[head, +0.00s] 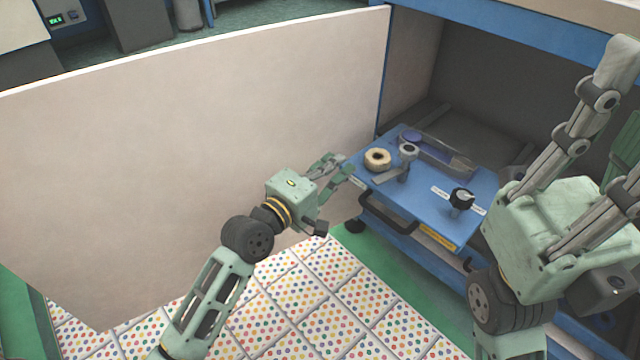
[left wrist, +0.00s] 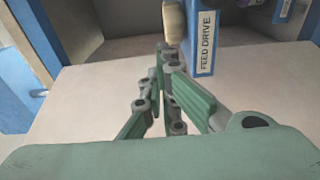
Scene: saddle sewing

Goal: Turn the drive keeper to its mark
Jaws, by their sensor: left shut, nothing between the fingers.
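A small blue cart (head: 420,212) stands at the right of the head view. On its top are a grey upright post with a bar (head: 404,160) and a black knob (head: 461,198) between white labels. I cannot tell for sure which is the drive keeper, and its mark is not readable. A "FEED DRIVE" label (left wrist: 206,45) shows on a blue edge in the left wrist view. My left gripper (head: 340,168) is shut and empty, just left of the cart's near left corner, apart from both fittings. My right gripper (head: 625,120) is open, raised at the right edge, partly out of frame.
A tan roll (head: 377,159) and a clear-sided tray (head: 440,154) sit on the cart. A dark handle (head: 388,214) juts from its front. A large pale panel (head: 200,140) stands behind my left arm. Dotted floor tiles (head: 300,300) are clear in front.

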